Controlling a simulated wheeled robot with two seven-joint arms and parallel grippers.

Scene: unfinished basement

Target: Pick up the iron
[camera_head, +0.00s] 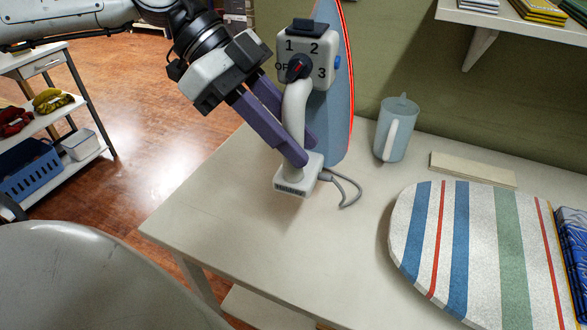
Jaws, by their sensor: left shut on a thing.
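The iron (338,105) is at the top middle of the camera_head view, tilted upright with its pointed end up. It has a blue-grey body, a light control block with a dial and the numbers 1, 2 and 3, and a white handle. My left gripper (300,150) comes in from the upper left. Its purple fingers are shut on the iron at the handle. The handle's lower end, with a grey cord, is low over the table's left part. I cannot tell whether it touches the table. My right gripper is not in view.
A striped ironing board (482,246) lies at the table's right, beside blue packs (573,250). A pale jug (396,128) and a flat light block (473,169) stand near the wall. The table (250,215) is clear at the front left. A shelf (520,22) overhangs the upper right.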

